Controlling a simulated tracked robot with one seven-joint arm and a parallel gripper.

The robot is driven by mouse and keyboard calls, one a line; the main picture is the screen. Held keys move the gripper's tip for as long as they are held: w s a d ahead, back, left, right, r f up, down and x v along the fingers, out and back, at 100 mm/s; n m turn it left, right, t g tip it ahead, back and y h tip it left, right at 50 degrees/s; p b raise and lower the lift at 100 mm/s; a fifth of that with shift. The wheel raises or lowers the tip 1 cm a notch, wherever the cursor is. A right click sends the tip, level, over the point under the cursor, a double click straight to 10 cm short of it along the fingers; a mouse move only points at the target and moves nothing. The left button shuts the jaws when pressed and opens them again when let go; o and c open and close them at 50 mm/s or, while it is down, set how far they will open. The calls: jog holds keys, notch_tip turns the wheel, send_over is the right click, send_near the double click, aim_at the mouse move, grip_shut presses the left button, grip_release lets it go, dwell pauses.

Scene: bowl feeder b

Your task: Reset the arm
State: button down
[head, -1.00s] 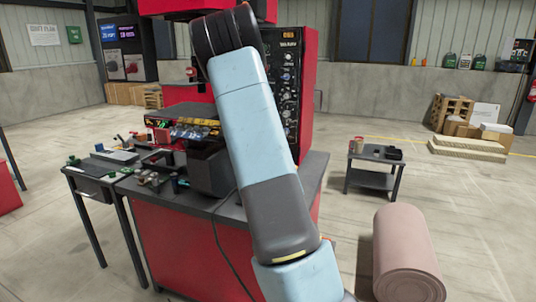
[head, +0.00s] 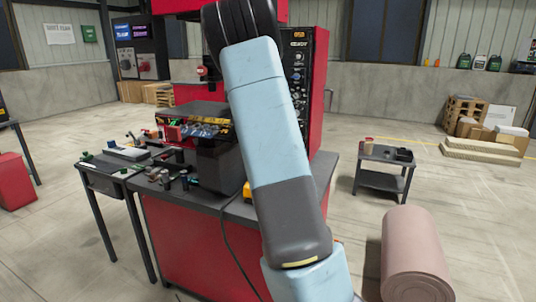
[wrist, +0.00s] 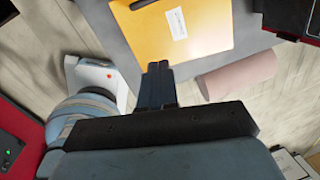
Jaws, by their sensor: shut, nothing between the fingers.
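My arm rises through the middle of the head view, light blue and dark grey, and hides part of the red machine behind it. My gripper is out of the head view. In the wrist view my gripper (wrist: 158,72) is shut, its two dark fingers side by side with nothing between them. The fingers point towards a yellow panel (wrist: 205,40) with a white label on a grey surface (wrist: 110,30). I cannot tell the distance between the fingertips and that surface.
A red workbench (head: 190,245) with a dark top stands ahead, beside a red machine cabinet (head: 318,90). A small side table (head: 105,178) is on the left. A low dark table (head: 385,158) and a pink roll (head: 412,255) stand on the right. Open floor lies around them.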

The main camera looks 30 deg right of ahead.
notch_tip(320, 180, up, 7)
jog(key=a, duration=0.1)
jog(key=shift+w+a+r, duration=0.15)
jog(key=shift+w+a, duration=0.05)
jog(key=shift+a, duration=0.15)
jog(key=shift+s, duration=0.1)
jog(key=s+a+r+n+t+y, duration=0.1)
jog(key=s+a+r+n, duration=0.3)
jog(key=s+a+n, duration=0.4)
jog(key=s+a+r+n+t+y, duration=0.1)
jog(key=s+a+r+n, duration=0.2)
jog(key=s+a+n, duration=0.6)
jog(key=s+a+f+n+t, duration=0.1)
jog(key=s+a+f+n, duration=0.1)
jog(key=s+a+n, duration=0.2)
jog(key=s+a+f+n+t, duration=0.1)
jog(key=s+a+n, duration=0.3)
jog(key=s+n, duration=0.5)
jog(key=s, duration=0.8)
jog(key=shift+s+a+f+n, duration=0.2)
jog(key=shift+f+n, duration=0.15)
jog(key=shift+n, duration=0.05)
